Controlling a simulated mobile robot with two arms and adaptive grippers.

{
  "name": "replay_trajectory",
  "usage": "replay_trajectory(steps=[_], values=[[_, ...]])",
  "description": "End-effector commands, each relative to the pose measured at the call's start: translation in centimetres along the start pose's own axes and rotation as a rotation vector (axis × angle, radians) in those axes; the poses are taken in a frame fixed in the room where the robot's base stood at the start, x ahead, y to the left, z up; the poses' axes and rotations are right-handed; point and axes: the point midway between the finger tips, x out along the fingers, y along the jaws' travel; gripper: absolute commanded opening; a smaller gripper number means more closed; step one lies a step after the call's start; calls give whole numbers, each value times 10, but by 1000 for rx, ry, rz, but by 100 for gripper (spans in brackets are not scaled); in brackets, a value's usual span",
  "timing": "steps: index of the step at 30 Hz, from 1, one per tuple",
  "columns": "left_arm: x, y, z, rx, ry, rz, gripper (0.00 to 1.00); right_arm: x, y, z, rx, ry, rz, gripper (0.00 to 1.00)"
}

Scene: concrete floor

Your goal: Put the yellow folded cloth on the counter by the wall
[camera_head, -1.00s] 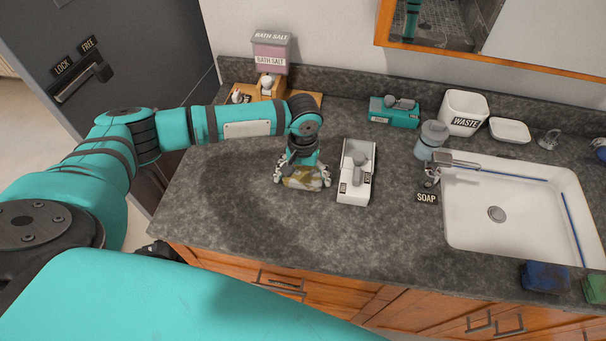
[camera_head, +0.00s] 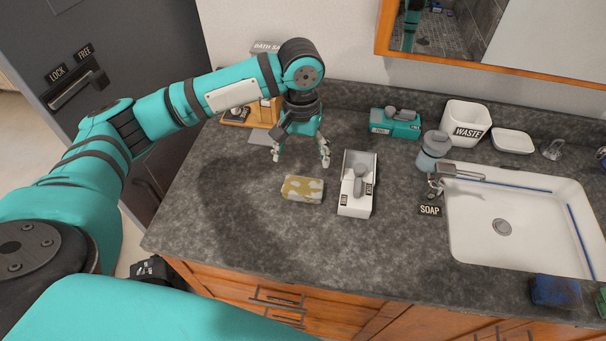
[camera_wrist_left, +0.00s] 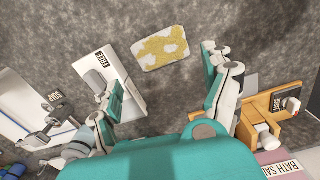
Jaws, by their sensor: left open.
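The yellow folded cloth (camera_head: 303,189), patterned with pale patches, lies flat on the dark stone counter (camera_head: 240,215), left of a white box. My left gripper (camera_head: 300,160) is open and empty, raised above the counter and a little behind the cloth, apart from it. In the left wrist view the cloth (camera_wrist_left: 160,47) lies beyond the spread fingers of the left gripper (camera_wrist_left: 165,75), with nothing between them. My right gripper is not seen in these views.
The white box (camera_head: 356,190) stands just right of the cloth. A teal box (camera_head: 395,123), a waste bin (camera_head: 466,123), a soap dispenser (camera_head: 433,150) and the sink (camera_head: 490,222) are farther right. A wooden tray (camera_head: 237,116) is behind left. The counter's front left is clear.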

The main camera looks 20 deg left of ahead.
Motion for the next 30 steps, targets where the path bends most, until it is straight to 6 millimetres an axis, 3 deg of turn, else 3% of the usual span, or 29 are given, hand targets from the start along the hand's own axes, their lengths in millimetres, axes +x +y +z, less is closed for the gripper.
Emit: replay_trajectory(steps=[12,15,23,30], values=[[-34,-25,1,1070,64,91,83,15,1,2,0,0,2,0],[-41,-30,1,1268,89,98,83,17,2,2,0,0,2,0],[-41,-33,2,1469,112,102,83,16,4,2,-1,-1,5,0],[5,-26,3,1469,109,104,83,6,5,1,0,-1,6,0]])
